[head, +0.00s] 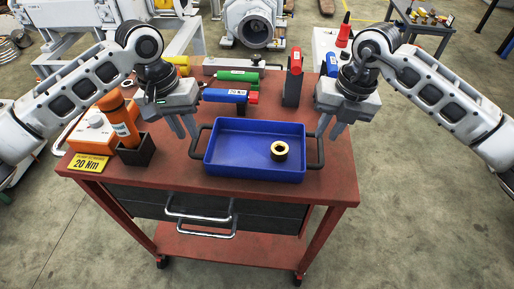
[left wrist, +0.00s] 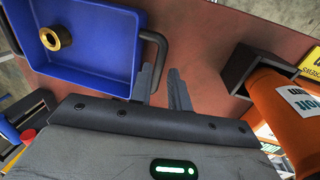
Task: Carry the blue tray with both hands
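The blue tray (head: 236,152) lies on the red cart top, with a black handle on each short side. A brass ring (head: 279,151) sits inside it, right of centre. My left gripper (head: 188,134) is open and empty above and beside the tray's left handle (head: 197,143).
The cart's front right is clear.

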